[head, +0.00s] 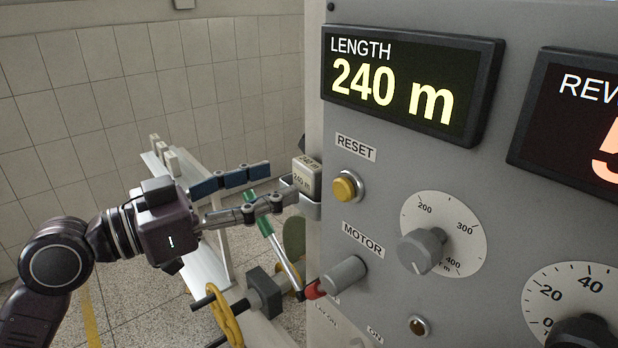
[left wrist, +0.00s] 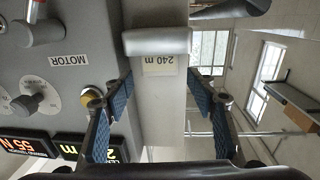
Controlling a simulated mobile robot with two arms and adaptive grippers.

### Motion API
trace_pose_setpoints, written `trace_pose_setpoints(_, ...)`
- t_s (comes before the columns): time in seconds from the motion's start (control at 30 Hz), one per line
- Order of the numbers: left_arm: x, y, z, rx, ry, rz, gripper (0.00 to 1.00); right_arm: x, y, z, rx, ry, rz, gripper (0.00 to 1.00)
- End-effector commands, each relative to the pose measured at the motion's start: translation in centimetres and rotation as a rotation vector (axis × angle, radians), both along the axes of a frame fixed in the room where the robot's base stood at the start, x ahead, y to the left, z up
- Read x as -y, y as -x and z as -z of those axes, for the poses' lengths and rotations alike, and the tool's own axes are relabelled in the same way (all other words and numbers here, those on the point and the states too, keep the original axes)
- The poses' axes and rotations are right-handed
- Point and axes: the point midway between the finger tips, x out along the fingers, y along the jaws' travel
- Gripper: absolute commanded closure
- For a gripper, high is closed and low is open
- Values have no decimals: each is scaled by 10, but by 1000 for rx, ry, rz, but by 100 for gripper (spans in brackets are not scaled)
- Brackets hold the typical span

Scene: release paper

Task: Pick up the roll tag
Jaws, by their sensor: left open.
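The roll tag (head: 304,180) is a small pale block marked "240 m". It sits in a small grey holder (head: 309,209) on the left side of the control panel. In the left wrist view the tag (left wrist: 158,66) appears upside down, at the edge of the pale holder (left wrist: 157,41). My left gripper (head: 280,183) is open and points at the tag from the left, its fingertips close to it. In the left wrist view the blue-padded fingers (left wrist: 160,76) stand either side of the tag, with nothing clearly gripped. Whether they touch it cannot be told. My right gripper is not in view.
The large grey panel (head: 400,160) fills the right, with a yellow reset button (head: 347,187), a motor knob (head: 343,275) and dials. A white rail frame (head: 203,270) lies behind.

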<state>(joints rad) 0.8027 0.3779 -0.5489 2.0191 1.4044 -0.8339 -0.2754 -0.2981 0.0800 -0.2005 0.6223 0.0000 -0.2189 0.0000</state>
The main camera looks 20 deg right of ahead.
Motion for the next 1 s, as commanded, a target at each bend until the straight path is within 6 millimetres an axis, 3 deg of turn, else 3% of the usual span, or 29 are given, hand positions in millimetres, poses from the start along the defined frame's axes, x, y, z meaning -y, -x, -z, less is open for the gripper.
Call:
trace_pose_setpoints(0.47, 60, -14, -2, -3, 3, -1, 48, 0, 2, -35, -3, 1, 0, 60)
trace_pose_setpoints(0.77, 66, -16, 1, -2, 1, -4, 48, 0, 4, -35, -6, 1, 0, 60)
trace_pose_setpoints(1.0, 65, -16, 1, -2, 1, -4, 73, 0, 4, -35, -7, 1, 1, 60)
